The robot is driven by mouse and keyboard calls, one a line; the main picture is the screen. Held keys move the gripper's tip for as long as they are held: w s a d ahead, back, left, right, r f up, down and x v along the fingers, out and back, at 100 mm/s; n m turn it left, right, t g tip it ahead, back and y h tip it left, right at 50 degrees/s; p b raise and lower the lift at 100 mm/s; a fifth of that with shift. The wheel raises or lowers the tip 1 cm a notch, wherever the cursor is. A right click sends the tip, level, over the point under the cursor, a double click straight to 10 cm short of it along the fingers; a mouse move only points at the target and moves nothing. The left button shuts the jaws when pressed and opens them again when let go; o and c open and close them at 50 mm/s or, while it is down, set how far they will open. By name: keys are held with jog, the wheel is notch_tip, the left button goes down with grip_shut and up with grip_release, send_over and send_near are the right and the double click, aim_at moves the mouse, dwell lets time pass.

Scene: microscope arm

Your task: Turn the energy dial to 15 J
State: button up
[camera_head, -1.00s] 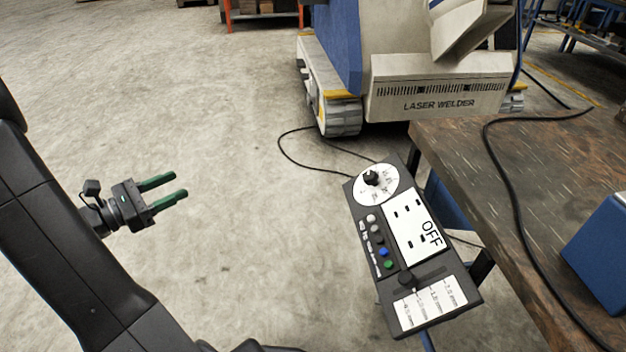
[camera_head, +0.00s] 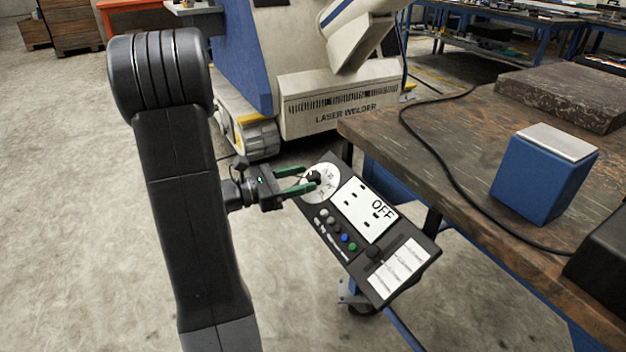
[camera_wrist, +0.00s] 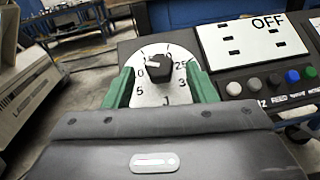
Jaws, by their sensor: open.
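The energy dial is a black knob (camera_wrist: 159,67) on a round white scale plate (camera_wrist: 150,92) at one end of the dark control panel. In the wrist view its pointer mark is toward the upper left, and the numbers near it are partly hidden. In the head view the knob (camera_head: 314,177) is small beside the fingertips. My gripper (camera_wrist: 162,80) is open, with one green finger on each side of the knob and visible gaps between. In the head view my gripper (camera_head: 308,180) reaches the plate from the left. Contact cannot be told.
The panel (camera_head: 350,262) has an OFF display (camera_head: 364,208), several coloured buttons (camera_head: 344,238) and a slider knob (camera_head: 374,253). A wooden workbench (camera_head: 470,150) with a cable and blue box (camera_head: 545,175) stands to the right. The laser welder (camera_head: 335,100) stands behind.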

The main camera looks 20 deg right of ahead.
aim_at(309, 177)
jog(key=shift+d+b, duration=0.35)
jog(key=shift+d, duration=1.4)
jog(key=c, duration=1)
